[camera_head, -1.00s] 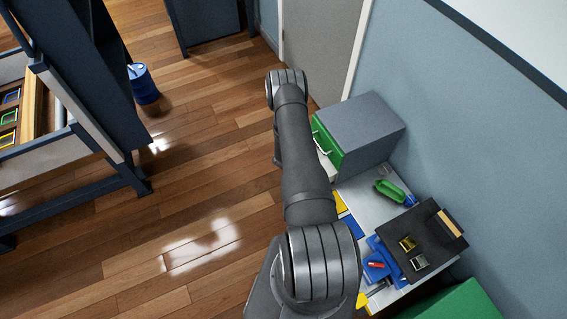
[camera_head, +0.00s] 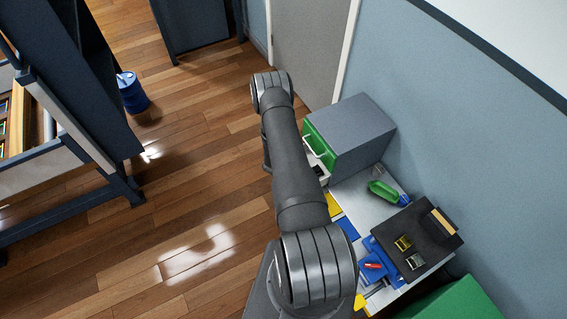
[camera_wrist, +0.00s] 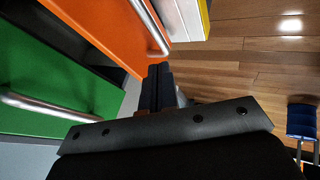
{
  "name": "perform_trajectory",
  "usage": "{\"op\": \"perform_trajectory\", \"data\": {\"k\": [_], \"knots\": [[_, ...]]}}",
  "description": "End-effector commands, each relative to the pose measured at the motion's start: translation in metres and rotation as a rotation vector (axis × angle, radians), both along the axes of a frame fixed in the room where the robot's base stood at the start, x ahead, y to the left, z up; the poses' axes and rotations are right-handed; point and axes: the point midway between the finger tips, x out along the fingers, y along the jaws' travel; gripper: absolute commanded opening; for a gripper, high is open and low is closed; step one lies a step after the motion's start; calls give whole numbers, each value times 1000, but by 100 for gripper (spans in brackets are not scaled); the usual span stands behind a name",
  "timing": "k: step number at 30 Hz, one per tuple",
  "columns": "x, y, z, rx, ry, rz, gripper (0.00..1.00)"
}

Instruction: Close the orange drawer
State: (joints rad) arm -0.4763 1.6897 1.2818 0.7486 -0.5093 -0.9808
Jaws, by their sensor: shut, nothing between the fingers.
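The orange drawer's front (camera_wrist: 115,28) fills the upper middle of the wrist view, with a silver bar handle (camera_wrist: 150,28) along its right part. A dark gap separates it from the green drawer front (camera_wrist: 45,85), which has its own bar handle. My gripper (camera_wrist: 158,72) is shut and empty, its fingertips close to the lower end of the orange drawer's handle. I cannot tell whether they touch. In the head view the green drawer (camera_head: 318,146) shows on the grey cabinet (camera_head: 352,130); the orange drawer and my gripper do not show there.
A white and yellow piece (camera_wrist: 188,18) lies beside the orange drawer in the wrist view. The bench (camera_head: 352,190) holds a green bottle (camera_head: 384,190), a dark board (camera_head: 418,240) and blue items. A blue bin (camera_head: 132,93) stands on the open wooden floor.

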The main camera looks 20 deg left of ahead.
Motion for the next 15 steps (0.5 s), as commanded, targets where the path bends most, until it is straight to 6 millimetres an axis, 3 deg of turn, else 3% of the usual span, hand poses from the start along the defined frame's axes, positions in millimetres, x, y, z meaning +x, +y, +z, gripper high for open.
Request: {"op": "perform_trajectory", "data": {"k": [6,15], "knots": [[-25,3,40,1,-2,0,0],[-48,5,70,2,-2,-2,0]]}}
